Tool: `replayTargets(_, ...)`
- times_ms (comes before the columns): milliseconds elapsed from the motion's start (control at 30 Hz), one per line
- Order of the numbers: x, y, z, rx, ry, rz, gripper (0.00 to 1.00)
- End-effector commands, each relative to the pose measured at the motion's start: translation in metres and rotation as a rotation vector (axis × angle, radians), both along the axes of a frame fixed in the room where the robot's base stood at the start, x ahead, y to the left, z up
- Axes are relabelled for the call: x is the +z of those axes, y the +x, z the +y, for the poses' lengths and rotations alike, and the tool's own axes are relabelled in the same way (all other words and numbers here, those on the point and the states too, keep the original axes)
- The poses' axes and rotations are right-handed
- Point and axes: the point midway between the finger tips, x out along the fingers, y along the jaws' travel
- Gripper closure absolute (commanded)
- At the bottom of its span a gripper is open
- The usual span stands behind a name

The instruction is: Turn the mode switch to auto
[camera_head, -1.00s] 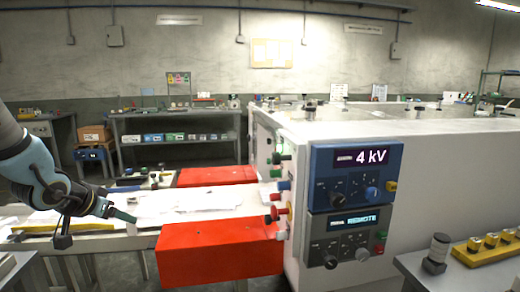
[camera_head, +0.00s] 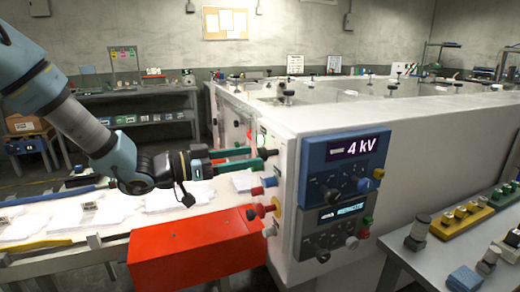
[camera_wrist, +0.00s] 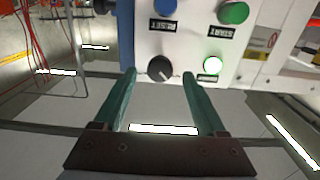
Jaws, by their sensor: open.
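A black rotary knob (camera_wrist: 160,69) with a pale pointer line sits on the white panel (camera_wrist: 185,45) in the wrist view. It looks like the mode switch; I cannot read a position label by it. My gripper (camera_wrist: 159,75) is open, its two green fingers on either side of the knob in the picture, with no clear contact. In the head view my gripper (camera_head: 270,159) reaches the machine's left end face, and its fingers hide the knob there.
A lit green lamp (camera_wrist: 212,65) is beside the knob, with a green START button (camera_wrist: 233,12) and a blue RESET button (camera_wrist: 164,6) near. A red box (camera_head: 195,250) stands below my gripper. Blue (camera_head: 345,175) and grey (camera_head: 335,230) control units face front, the grey reading REMOTE.

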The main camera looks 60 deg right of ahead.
Motion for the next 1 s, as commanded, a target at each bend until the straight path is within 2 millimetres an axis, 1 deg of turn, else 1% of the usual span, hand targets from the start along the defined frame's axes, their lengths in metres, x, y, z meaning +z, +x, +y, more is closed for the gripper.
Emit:
replayTargets(33,0.002,-0.007,-0.008,-0.002,0.002,0.004,0.26)
replayTargets(100,0.002,-0.013,-0.016,-0.003,0.000,0.002,0.26)
replayTargets(300,0.001,-0.022,-0.031,0.000,0.001,0.001,0.26)
replayTargets(633,0.000,-0.024,-0.034,0.002,0.001,0.000,0.26)
replayTargets(667,0.000,-0.024,-0.034,0.002,0.001,0.000,0.29)
replayTargets(1000,0.000,-0.024,-0.033,0.002,0.001,0.000,0.67)
